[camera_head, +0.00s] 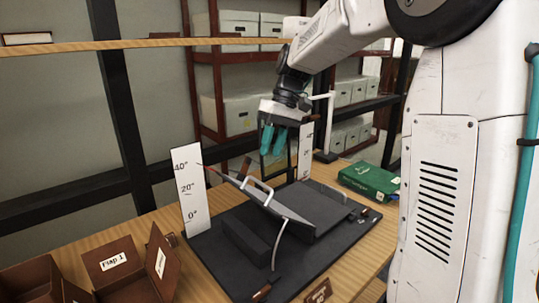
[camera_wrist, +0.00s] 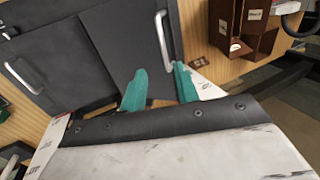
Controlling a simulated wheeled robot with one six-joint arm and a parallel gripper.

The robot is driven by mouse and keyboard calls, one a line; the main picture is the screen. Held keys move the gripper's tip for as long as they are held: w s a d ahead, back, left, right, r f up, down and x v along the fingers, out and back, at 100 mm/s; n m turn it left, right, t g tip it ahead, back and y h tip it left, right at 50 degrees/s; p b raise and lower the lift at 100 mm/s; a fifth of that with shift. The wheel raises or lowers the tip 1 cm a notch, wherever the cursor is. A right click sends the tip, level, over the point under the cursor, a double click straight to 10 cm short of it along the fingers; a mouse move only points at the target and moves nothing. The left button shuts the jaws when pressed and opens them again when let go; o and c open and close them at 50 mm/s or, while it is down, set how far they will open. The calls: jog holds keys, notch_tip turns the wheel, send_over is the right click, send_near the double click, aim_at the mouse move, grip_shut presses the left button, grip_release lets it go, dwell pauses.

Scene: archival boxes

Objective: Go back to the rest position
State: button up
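My gripper (camera_head: 273,140) hangs over the back of a dark apparatus, with its teal fingers pointing down. In the wrist view the two fingers (camera_wrist: 160,86) stand apart with nothing held between them. Below, a dark grey flap (camera_head: 277,204) is tilted up from a black base (camera_head: 215,258). The flap has a pale handle (camera_head: 257,186); a metal handle (camera_wrist: 163,42) shows just beyond the fingertips in the wrist view. In the head view the fingers look clear of the flap.
White angle boards stand left (camera_head: 188,190) and behind right (camera_head: 305,150) of the apparatus. A green box (camera_head: 370,180) lies to the right. Brown boxes (camera_head: 115,262), one labelled "Flap 1", stand front left. A wooden shelf edge (camera_head: 130,44) and box-filled racks are behind.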

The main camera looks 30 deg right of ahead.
dwell(0.5)
jog(key=s+a+f+m+t+h, duration=0.1)
jog(key=s+a+f+h, duration=0.1)
jog(key=s, duration=1.3)
jog(key=s+a+f+m+t+h, duration=0.1)
jog(key=s+a+f+h, duration=0.1)
jog(key=s, duration=1.3)
jog(key=shift+a+f+m, duration=0.3)
jog(key=shift+f+m, duration=0.05)
jog(key=shift+m, duration=0.05)
